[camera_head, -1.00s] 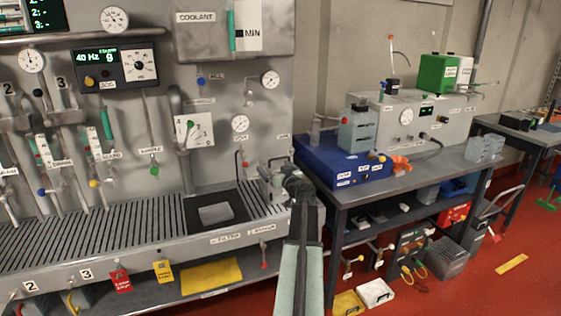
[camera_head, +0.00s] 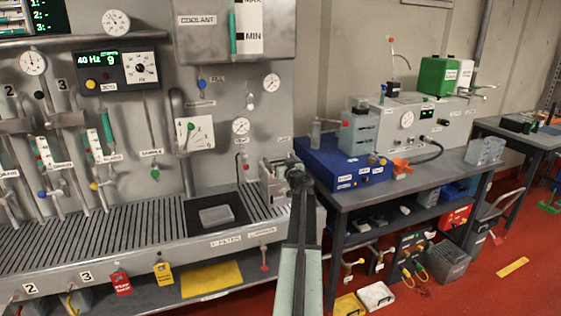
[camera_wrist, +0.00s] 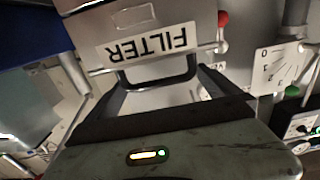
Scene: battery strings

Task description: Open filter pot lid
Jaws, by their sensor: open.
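The filter pot (camera_head: 270,184) is a grey metal box at the right end of the slatted rig bench, partly hidden behind my arm. In the wrist view, a pale surface with an upside-down FILTER label (camera_wrist: 148,43) fills the top middle. A dark U-shaped handle (camera_wrist: 150,84) shows just below the label. My gripper (camera_wrist: 160,88) is open, its dark fingers either side of the handle region. I cannot tell whether they touch it. In the head view my gripper (camera_head: 298,174) is at the pot's right side. The lid's edge is not clear.
A blue box (camera_head: 345,168) stands on the grey workbench just right of my arm. Gauges, thin pipes and a red-knobbed valve (camera_wrist: 223,19) are close to the pot.

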